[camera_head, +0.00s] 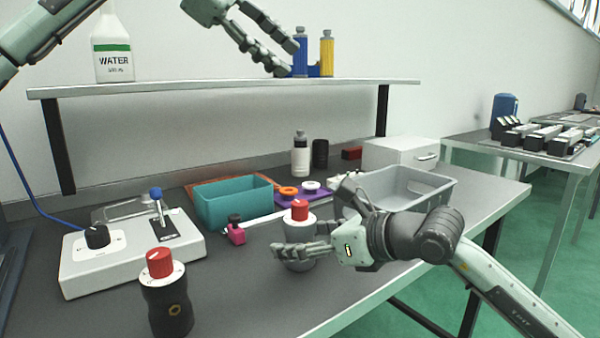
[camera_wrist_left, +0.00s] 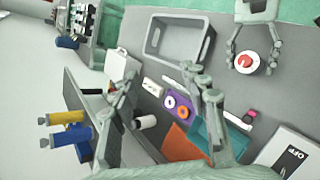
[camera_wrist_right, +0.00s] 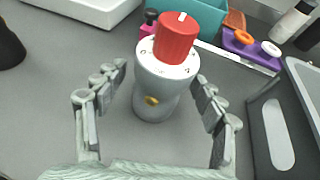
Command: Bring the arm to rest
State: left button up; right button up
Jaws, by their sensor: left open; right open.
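My left gripper (camera_head: 283,56) is open and empty, raised in front of the wall near the shelf's bottles. In the left wrist view its fingers (camera_wrist_left: 160,80) are spread with nothing held. My right gripper (camera_head: 305,222) is open low over the bench, its fingers on either side of a grey cylinder with a red knob (camera_head: 300,210). In the right wrist view the grey cylinder (camera_wrist_right: 156,90) stands upright between the spread fingers (camera_wrist_right: 160,82), with visible gaps on both sides. It also shows in the left wrist view (camera_wrist_left: 247,62).
A shelf (camera_head: 220,87) holds a water bottle (camera_head: 113,50) and blue and yellow bottles (camera_head: 326,55). A dark cylinder with red knob (camera_head: 165,300), a switch box (camera_head: 130,255), a teal bin (camera_head: 233,203) and a grey tray (camera_head: 410,190) stand on the bench.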

pick_arm(q)
jog(key=s+d+f+m+g+y, duration=0.25)
jog(key=d+f+y, duration=0.2)
jog(key=f, duration=0.45)
jog(key=s+a+f+n+y, duration=0.1)
jog(key=s+a+n, duration=0.1)
jog(key=n, duration=0.6)
jog(key=s+a+f+n+t+y, duration=0.1)
jog(key=s+a+f+n, duration=0.1)
jog(key=s+n, duration=0.2)
jog(key=shift+f+n+y, duration=0.25)
jog(key=shift+n+y, duration=0.1)
jog(key=shift+n, duration=1.5)
jog(key=shift+d+t, duration=0.15)
jog(key=shift+t, duration=0.1)
